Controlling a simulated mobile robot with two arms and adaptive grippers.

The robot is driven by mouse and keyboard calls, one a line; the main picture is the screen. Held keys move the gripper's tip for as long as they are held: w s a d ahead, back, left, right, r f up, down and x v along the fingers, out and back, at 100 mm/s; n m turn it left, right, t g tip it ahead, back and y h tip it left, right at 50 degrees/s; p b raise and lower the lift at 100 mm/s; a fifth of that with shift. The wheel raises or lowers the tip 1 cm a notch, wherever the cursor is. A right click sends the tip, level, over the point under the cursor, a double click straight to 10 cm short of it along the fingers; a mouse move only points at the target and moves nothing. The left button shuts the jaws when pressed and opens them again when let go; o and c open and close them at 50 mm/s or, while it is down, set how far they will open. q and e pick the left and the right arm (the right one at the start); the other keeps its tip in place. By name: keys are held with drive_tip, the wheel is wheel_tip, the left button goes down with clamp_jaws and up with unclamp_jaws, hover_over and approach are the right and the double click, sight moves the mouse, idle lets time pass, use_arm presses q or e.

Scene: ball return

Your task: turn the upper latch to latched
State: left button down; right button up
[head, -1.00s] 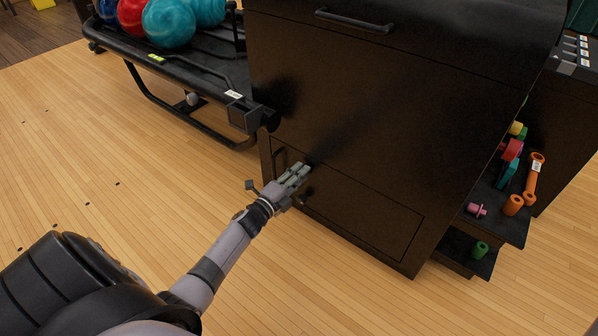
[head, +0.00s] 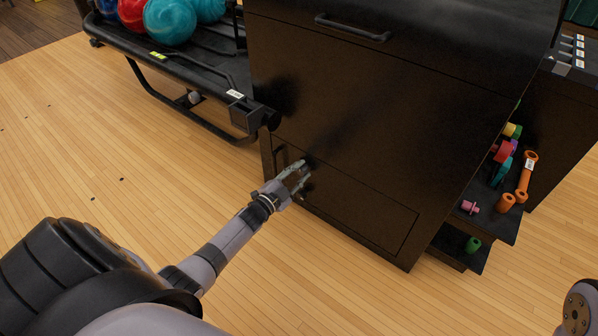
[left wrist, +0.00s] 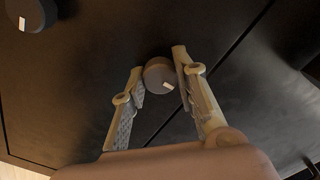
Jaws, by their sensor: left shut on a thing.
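My left gripper (head: 302,172) is at the low front panel (head: 365,215) of the dark cabinet, near the panel's upper left. In the left wrist view its two fingers (left wrist: 160,80) are on either side of a round dark latch knob (left wrist: 158,74) with a white mark, and they are shut on it. The white mark points toward the lower right of that view. A second dark knob (left wrist: 30,14) with a white mark is at the upper left there, apart from the gripper. I cannot tell from the frames which knob is the upper one. My right gripper is out of view.
A black ball rack (head: 190,70) with several bowling balls (head: 170,20) stands left of the cabinet. A drawer handle (head: 352,27) is higher on the front. Shelves with coloured parts (head: 505,200) are at the right. The wooden floor (head: 90,130) at left is clear.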

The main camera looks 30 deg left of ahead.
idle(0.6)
use_arm(q)
drive_tip(key=c, duration=1.2)
unclamp_jaws()
drive_tip(key=shift+c, duration=0.2)
drive_tip(key=shift+s, duration=0.2)
drive_tip(key=s+a, duration=0.1)
drive_tip(key=s, duration=1)
drive_tip(key=shift+s, duration=0.3)
